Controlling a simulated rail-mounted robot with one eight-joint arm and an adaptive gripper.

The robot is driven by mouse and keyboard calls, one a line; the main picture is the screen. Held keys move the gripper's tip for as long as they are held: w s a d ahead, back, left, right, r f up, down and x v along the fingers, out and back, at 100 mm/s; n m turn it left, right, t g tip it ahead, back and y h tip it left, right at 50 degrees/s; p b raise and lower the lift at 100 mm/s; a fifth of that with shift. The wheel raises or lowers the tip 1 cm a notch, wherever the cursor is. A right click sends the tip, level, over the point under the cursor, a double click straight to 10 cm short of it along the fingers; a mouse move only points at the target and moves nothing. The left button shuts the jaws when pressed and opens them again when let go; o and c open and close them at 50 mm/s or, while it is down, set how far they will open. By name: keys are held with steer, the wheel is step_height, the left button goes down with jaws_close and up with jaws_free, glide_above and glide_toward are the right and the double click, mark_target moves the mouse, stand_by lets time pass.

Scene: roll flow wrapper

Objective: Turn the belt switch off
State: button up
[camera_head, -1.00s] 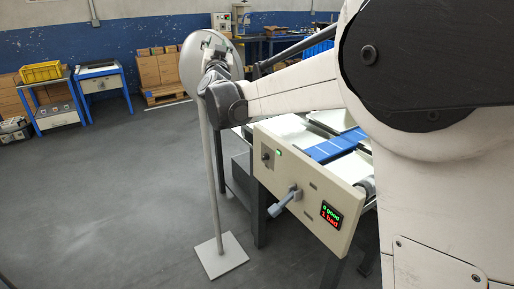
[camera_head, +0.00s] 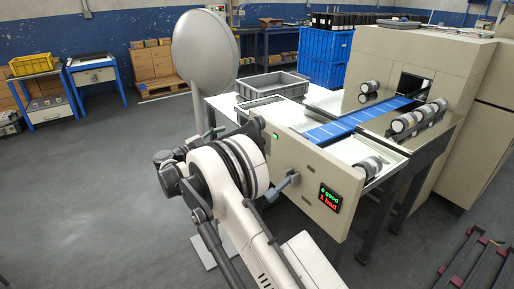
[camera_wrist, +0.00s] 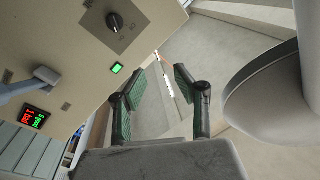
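The machine's cream front panel (camera_head: 300,176) carries a green lit indicator (camera_head: 275,137), a grey lever (camera_head: 283,187) and a red-green display (camera_head: 330,198). In the wrist view, a black rotary knob (camera_wrist: 115,22) on a grey square plate sits at the top, above the lit green indicator (camera_wrist: 117,68). It looks like the belt switch; I cannot read its labels. My gripper (camera_wrist: 160,92) is open and empty. In the wrist view its fingers lie below and right of the knob, apart from it. My arm hides the gripper and knob in the head view.
A large grey disc on a stand (camera_head: 207,50) stands left of the panel and looms close at right in the wrist view (camera_wrist: 275,105). The lever (camera_wrist: 45,75) juts out from the panel. A blue belt (camera_head: 335,130) and a grey crate (camera_head: 272,86) lie behind it.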

step_height(320, 180, down, 7)
steer(key=s+d+g, duration=0.2)
steer(key=b+x, duration=0.3)
steer(key=x, duration=1)
steer(key=shift+d+m+b, duration=0.3)
steer(key=shift+w+r, duration=0.15)
jaws_close()
